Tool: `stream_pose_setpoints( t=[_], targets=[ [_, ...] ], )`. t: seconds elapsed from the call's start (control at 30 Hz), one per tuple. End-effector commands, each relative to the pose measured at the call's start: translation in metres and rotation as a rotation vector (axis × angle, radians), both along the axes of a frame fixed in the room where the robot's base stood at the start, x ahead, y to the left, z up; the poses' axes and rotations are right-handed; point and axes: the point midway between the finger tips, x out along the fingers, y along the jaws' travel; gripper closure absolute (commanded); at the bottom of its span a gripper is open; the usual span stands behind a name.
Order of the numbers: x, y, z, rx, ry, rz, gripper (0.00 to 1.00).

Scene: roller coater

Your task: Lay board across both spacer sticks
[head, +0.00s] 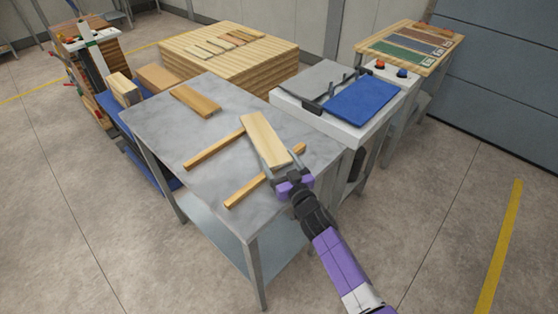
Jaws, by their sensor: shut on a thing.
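A pale wooden board (263,137) is held at its near end by my gripper (287,171), with its far end pointing up and left in the picture. Two thin spacer sticks lie roughly parallel on the grey metal table. The far spacer stick (212,150) has its right end at the board's left edge. The near spacer stick (250,187) passes behind the board and gripper, and its right end shows beyond them. The board overlaps the right parts of both sticks in this view. I cannot tell whether it touches them or hangs above.
The grey table (180,133) also bears a short wood piece (195,101) at its far left. A white machine with a blue mat (362,98) adjoins at right. A plank stack (270,73) stands behind. The table's left and front parts are bare.

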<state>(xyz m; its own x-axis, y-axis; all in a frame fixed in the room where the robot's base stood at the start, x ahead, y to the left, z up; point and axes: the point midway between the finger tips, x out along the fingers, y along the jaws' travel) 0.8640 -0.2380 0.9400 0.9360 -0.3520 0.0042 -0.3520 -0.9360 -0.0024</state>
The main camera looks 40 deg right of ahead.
Motion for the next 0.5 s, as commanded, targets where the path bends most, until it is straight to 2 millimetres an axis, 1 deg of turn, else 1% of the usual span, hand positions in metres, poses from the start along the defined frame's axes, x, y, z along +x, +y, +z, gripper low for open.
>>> stream_pose_setpoints(
  t=[0.13,0.17,0.2,0.27,0.5],
  targets=[
    [0.0005,0.0000,-0.0025,-0.001,-0.002,0.001,0.74],
    [0.0005,0.0000,-0.0017,-0.001,-0.003,0.001,0.20],
    [0.0005,0.0000,-0.0014,-0.001,-0.002,0.001,0.12],
    [0.0003,0.0000,-0.0015,-0.001,-0.002,0.001,0.00],
    [-0.0007,0.0002,-0.0033,0.001,0.002,0.000,0.00]
  ],
)
